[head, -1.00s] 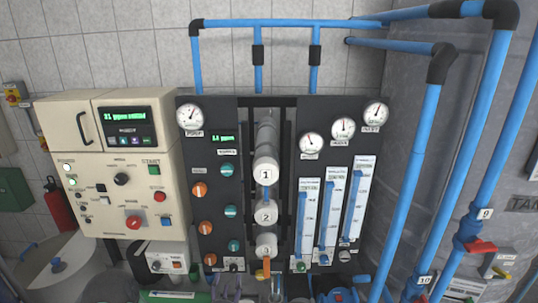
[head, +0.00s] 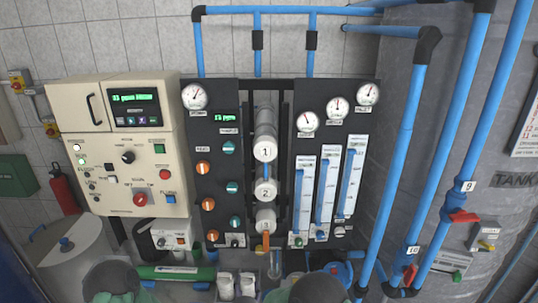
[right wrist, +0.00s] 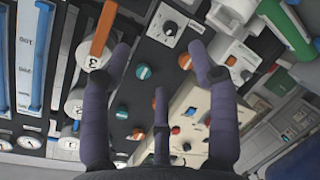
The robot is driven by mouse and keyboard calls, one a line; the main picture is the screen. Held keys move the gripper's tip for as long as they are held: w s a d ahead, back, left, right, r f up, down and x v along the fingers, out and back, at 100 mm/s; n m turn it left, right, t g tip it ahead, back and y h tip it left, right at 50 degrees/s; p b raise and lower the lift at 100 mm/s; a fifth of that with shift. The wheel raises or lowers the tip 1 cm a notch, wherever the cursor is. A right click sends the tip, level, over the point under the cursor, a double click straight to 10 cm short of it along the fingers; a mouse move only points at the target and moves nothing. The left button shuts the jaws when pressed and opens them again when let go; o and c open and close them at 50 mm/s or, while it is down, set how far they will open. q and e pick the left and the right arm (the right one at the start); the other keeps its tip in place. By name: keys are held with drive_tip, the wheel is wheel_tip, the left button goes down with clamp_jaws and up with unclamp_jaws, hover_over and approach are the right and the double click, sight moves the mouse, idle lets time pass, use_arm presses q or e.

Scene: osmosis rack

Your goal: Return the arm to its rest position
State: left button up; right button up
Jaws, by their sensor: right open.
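My right gripper (right wrist: 161,65) shows in the right wrist view with its purple-grey fingers spread and nothing between them. Beyond the fingers lie the control panel and the filter housings, seen rotated. An orange handle (right wrist: 105,27) shows just beyond the left fingertip; I cannot tell that they touch. In the head view, dark rounded shapes at the bottom edge look like parts of my arms. My right gripper's fingers cannot be made out clearly there. My left gripper is not recognisable in view.
The dark osmosis panel (head: 211,160) stands against the tiled wall beside a cream control box (head: 109,184). Blue pipes (head: 396,160) run down on the right, by a grey tank (head: 460,140). A red extinguisher (head: 64,190) and white drum (head: 75,243) stand at left.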

drive_tip(key=s+d+f+m+g+b, duration=0.1)
drive_tip(key=s+d+f+m+g, duration=0.1)
drive_tip(key=s+d+f, duration=0.3)
drive_tip(key=s+d+f+m+g+y+b, duration=0.1)
drive_tip(key=d+f+m+g, duration=0.2)
drive_tip(key=f, duration=0.4)
drive_tip(key=s+d+f+m+g+b, duration=0.1)
drive_tip(key=s+d+f+m+g, duration=0.1)
drive_tip(key=s+d+f, duration=0.3)
drive_tip(key=s+d+f+m+g+y, duration=0.1)
drive_tip(key=s+d+f+m+g, duration=0.1)
drive_tip(key=s, duration=0.7)
drive_tip(key=s+d+f+m+g+y+b, duration=0.1)
drive_tip(key=s+f+m+g, duration=0.4)
drive_tip(key=s, duration=0.5)
drive_tip(key=shift+d+m, duration=0.8)
drive_tip(key=shift+d, duration=0.1)
drive_tip(key=shift+w, duration=0.1)
